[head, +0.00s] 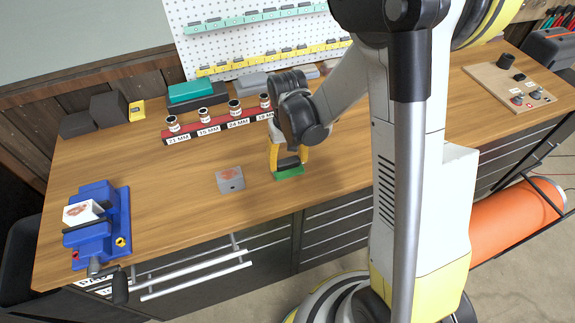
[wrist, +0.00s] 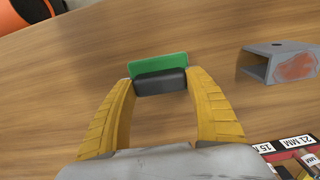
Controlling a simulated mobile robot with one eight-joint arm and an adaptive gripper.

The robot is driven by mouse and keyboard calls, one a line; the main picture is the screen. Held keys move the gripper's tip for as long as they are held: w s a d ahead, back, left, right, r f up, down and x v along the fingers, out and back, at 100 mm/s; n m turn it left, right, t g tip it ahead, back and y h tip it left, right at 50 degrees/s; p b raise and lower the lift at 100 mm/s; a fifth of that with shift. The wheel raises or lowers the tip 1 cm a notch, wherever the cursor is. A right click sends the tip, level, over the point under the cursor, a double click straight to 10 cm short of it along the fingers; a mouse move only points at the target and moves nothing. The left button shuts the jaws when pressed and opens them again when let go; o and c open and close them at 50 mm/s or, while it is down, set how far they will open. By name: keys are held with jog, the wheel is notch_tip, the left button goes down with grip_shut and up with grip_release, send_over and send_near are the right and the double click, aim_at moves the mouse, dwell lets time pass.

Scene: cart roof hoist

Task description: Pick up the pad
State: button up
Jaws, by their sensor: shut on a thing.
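The pad (head: 289,173) is a green block with a black grip on top; in the wrist view its green part (wrist: 158,65) shows beyond the black grip (wrist: 160,82). My gripper (head: 289,156) points down over the bench with its yellow fingers shut on the pad's black grip, one finger at each end. The fingers also show in the wrist view (wrist: 160,88). The green side faces the wooden bench top (head: 330,178); I cannot tell whether it touches the wood.
A grey hollow block (head: 229,180) with a reddish patch lies left of the pad. A blue vise (head: 97,228) holds a light block at the left end. A red socket rack (head: 220,126) stands behind. A control board (head: 509,88) is at right. The front bench is clear.

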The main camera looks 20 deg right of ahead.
aim_at(289, 161)
jog(key=shift+r, duration=0.1)
jog(key=r, duration=0.2)
jog(key=r+p, duration=0.1)
jog(key=r, duration=0.1)
jog(key=shift+s+d+r, duration=0.2)
jog(key=shift+r, duration=0.1)
jog(key=s+d+r+p, duration=0.2)
jog(key=s+d+r, duration=0.4)
jog(key=s+d, duration=0.1)
jog(key=shift+s, duration=0.8)
jog(key=shift+r, duration=0.1)
jog(key=shift+o, duration=0.9)
jog(key=shift+c, duration=0.3)
